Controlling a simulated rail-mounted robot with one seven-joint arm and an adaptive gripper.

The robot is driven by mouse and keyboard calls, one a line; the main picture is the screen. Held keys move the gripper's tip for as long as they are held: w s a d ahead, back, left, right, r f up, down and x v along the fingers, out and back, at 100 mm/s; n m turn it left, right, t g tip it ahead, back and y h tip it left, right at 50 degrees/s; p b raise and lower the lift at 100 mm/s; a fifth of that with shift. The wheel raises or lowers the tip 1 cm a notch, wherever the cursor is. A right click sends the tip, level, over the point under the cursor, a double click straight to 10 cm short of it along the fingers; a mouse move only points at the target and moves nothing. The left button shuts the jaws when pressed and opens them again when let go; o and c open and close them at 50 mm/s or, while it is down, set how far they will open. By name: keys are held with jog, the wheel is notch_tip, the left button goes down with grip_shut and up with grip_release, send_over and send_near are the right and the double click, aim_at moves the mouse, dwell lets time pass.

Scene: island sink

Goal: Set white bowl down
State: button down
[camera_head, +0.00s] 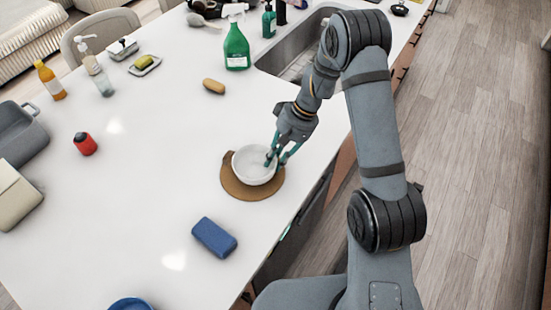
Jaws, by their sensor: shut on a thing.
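The white bowl (250,170) is upright on or just above a round brown mat (250,191); I cannot tell whether it touches. My gripper (274,158) reaches down at the bowl's right side. Its teal fingers are shut on the right part of the bowl's rim, with one finger showing inside the bowl. The mat shows around the bowl's front and sides, and the bowl hides its middle.
A blue sponge-like block (214,237) lies in front of the mat. A tan oval thing (214,86) and a green bottle (237,47) are behind, near the sink (288,66). A red can-like thing (85,144) is at left. White counter between them is clear.

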jog(key=shift+f, duration=0.2)
jog(key=c, duration=1.6)
grip_release()
jog(key=shift+r, duration=0.1)
jog(key=shift+w+d+r, duration=0.1)
jog(key=shift+w+r, duration=0.05)
jog(key=shift+r, duration=0.3)
jog(key=b+v, duration=0.1)
jog(key=v, duration=1)
jog(key=shift+d+r+b, duration=0.15)
jog(key=shift+r+b, duration=0.05)
jog(key=shift+b, duration=0.15)
